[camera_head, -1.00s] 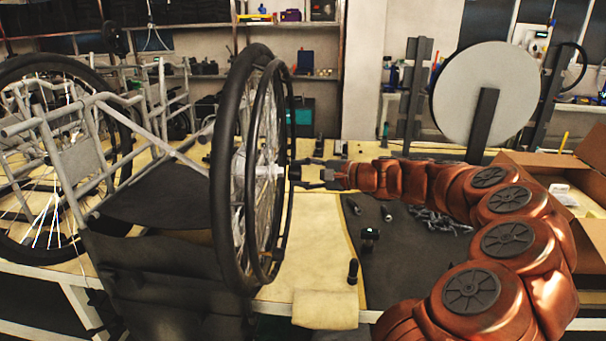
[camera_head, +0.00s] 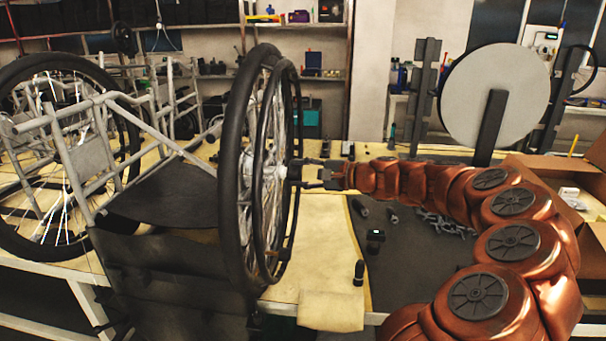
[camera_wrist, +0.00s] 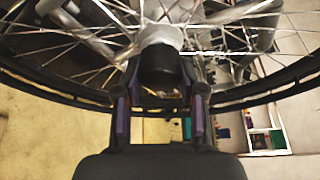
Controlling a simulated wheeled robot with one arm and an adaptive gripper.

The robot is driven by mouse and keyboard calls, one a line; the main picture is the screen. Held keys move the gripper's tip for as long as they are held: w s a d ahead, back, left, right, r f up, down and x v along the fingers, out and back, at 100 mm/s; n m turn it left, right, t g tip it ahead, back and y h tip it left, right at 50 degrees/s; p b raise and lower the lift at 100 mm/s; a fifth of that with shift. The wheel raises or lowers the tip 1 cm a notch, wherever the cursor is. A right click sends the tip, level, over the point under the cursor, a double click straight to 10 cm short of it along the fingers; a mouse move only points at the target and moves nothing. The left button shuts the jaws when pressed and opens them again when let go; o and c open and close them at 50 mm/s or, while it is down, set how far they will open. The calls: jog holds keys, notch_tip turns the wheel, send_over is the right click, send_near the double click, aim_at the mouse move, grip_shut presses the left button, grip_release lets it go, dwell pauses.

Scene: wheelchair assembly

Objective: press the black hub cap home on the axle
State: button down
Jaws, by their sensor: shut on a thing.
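The wheelchair's near wheel (camera_head: 236,180) stands upright, with its silver hub (camera_wrist: 160,34) in front of me in the wrist view. The black hub cap (camera_wrist: 160,68) sits at the outer end of the hub, in line with it. I cannot tell whether it is fully seated. My gripper (camera_wrist: 160,92) is shut on the cap, one finger on each side. The axle itself is hidden behind the cap.
The black hand rim (camera_wrist: 60,90) and spokes surround the hub closely. Small dark parts (camera_head: 375,237) lie on the dark mat (camera_head: 410,270) right of the wheel. An open cardboard box (camera_head: 555,170) stands at the right. A grey disc (camera_head: 490,85) stands behind my arm.

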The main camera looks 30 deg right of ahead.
jog(key=shift+w+a, duration=0.35)
jog(key=shift+a, duration=0.05)
jog(key=c, duration=0.9)
grip_release()
jog(key=shift+o, duration=0.4)
jog(key=o, duration=0.5)
jog(key=v, duration=1.2)
jog(key=shift+f, duration=0.1)
jog(key=shift+d, duration=0.1)
